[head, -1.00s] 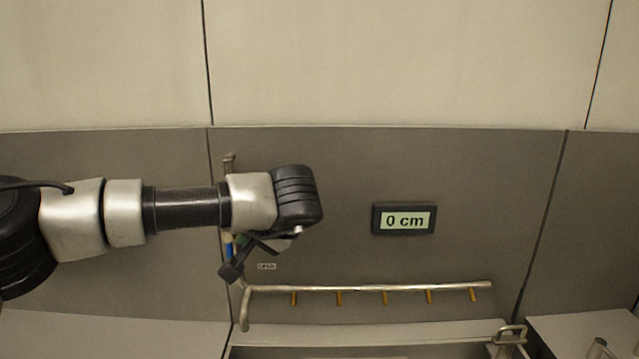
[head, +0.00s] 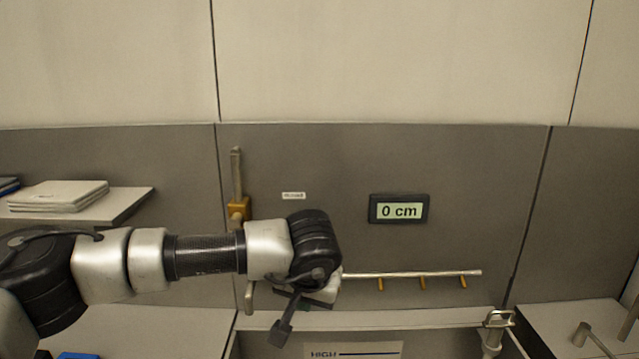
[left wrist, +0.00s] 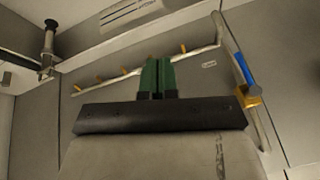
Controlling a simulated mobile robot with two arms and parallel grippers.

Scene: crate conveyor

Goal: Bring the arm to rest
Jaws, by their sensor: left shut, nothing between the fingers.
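My left arm comes in from the left in the head view, with its forearm about level across the picture. Its wrist bends down, and my left gripper (head: 284,325) hangs below it in front of the grey wall panel. In the left wrist view the two green fingers (left wrist: 157,76) are together, with nothing between them. In the head view the fingers are mostly hidden. My right gripper is in neither view.
A rail with orange pegs (head: 430,273) runs behind my wrist, its left part hidden. A display reading "0 cm" (head: 399,209) is on the wall. An upright post with an orange block (head: 238,208) stands left. A shelf (head: 125,200) holds stacked flat items.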

